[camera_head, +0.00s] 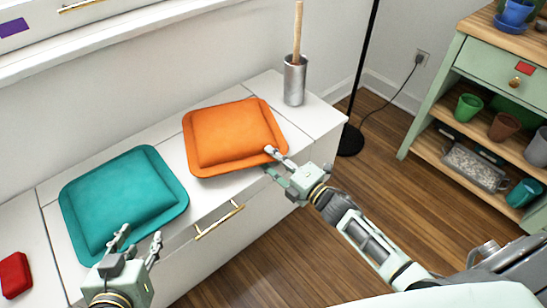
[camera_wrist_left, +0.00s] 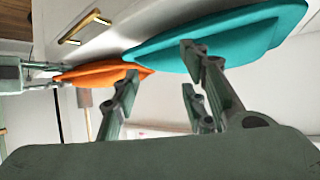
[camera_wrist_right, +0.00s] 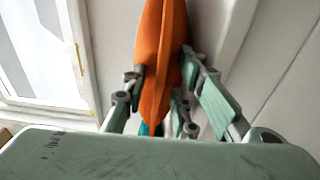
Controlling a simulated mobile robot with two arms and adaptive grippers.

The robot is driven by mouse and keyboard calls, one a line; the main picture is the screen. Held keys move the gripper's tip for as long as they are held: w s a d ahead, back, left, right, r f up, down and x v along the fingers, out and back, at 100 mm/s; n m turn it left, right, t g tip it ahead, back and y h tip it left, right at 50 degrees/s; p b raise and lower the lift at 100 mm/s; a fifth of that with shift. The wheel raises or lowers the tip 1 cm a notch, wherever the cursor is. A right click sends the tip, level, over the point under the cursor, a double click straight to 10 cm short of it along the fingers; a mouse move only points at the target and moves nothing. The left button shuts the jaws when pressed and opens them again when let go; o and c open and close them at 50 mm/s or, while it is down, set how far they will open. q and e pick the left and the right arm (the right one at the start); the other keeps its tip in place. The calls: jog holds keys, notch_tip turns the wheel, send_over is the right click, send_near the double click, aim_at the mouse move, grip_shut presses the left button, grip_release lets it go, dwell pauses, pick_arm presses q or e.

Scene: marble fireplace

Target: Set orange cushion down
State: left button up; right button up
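The orange cushion (camera_head: 235,132) lies on the white cabinet top (camera_head: 322,115), its right front corner near the front edge. My right gripper (camera_head: 271,162) is at that corner, one finger above and one below. In the right wrist view the orange cushion (camera_wrist_right: 160,60) stands between the spread fingers (camera_wrist_right: 163,78); firm contact on both sides cannot be made out. My left gripper (camera_head: 138,238) is open and empty at the front edge of a teal cushion (camera_head: 122,195). The left wrist view shows its fingers (camera_wrist_left: 160,70) apart below the teal cushion (camera_wrist_left: 225,40).
A metal holder (camera_head: 294,82) with a wooden handle stands behind the orange cushion. A red object (camera_head: 15,275) lies at the far left. A gold drawer handle (camera_head: 219,220) sticks out in front. A green shelf (camera_head: 440,95) with pots stands at the right, beyond open wooden floor.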

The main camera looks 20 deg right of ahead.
jog(key=s+d+m+g+h+p, duration=0.1)
jog(key=s+d+m+h, duration=0.15)
jog(key=s+m, duration=0.2)
jog(key=s+d+m+h+p, duration=0.1)
jog(key=s+d+m+h, duration=0.15)
jog(key=s, duration=0.35)
pick_arm(q)
jog(key=s+a+f+g+y, duration=0.1)
jog(key=s+a+f+g, duration=0.2)
jog(key=s+f+g, duration=0.2)
jog(key=s+f, duration=0.1)
jog(key=s, duration=0.2)
jog(key=shift+s, duration=0.2)
pick_arm(e)
jog(key=s+a+m+g, duration=0.3)
jog(key=s+m, duration=0.3)
jog(key=s, duration=0.2)
jog(key=s+a+m+g+h, duration=0.1)
jog(key=s+a+m+g, duration=0.2)
jog(key=s+m+g, duration=0.3)
jog(key=shift+s+a+r+m, duration=0.4)
jog(key=shift+s+m, duration=0.3)
jog(key=shift+s, duration=0.2)
pick_arm(q)
jog(key=shift+f, duration=0.1)
